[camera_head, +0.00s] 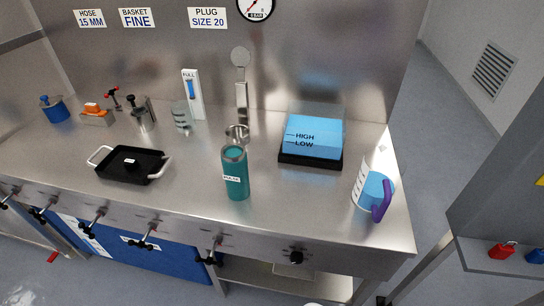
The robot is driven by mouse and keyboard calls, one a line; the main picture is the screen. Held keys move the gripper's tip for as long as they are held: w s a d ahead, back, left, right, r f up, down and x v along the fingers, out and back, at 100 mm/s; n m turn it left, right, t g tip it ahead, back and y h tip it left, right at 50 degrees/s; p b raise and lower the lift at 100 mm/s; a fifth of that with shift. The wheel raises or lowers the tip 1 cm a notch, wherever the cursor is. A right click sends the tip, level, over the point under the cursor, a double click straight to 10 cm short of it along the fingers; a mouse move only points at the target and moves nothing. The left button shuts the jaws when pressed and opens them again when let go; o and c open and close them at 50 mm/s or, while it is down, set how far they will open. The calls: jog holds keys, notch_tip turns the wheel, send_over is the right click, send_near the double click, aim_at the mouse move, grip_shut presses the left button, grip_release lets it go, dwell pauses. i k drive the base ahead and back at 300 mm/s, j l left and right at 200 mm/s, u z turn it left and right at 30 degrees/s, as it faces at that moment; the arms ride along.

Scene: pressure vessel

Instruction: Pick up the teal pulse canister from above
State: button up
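The teal pulse canister (236,176) stands upright near the front of the steel counter, right of the middle.
The steel counter (262,205) is clear beside the canister. A black tray (129,165) with white handles lies left. A blue HIGH/LOW container (314,137) and a measuring jug (376,190) with purple handle stand right. A steel backsplash (330,60) rises behind.

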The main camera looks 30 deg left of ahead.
aim_at(233, 155)
jog(key=u, duration=1.55)
jog(key=i+l+u, duration=0.25)
jog(key=i+u, duration=0.25)
jog(key=k, duration=0.1)
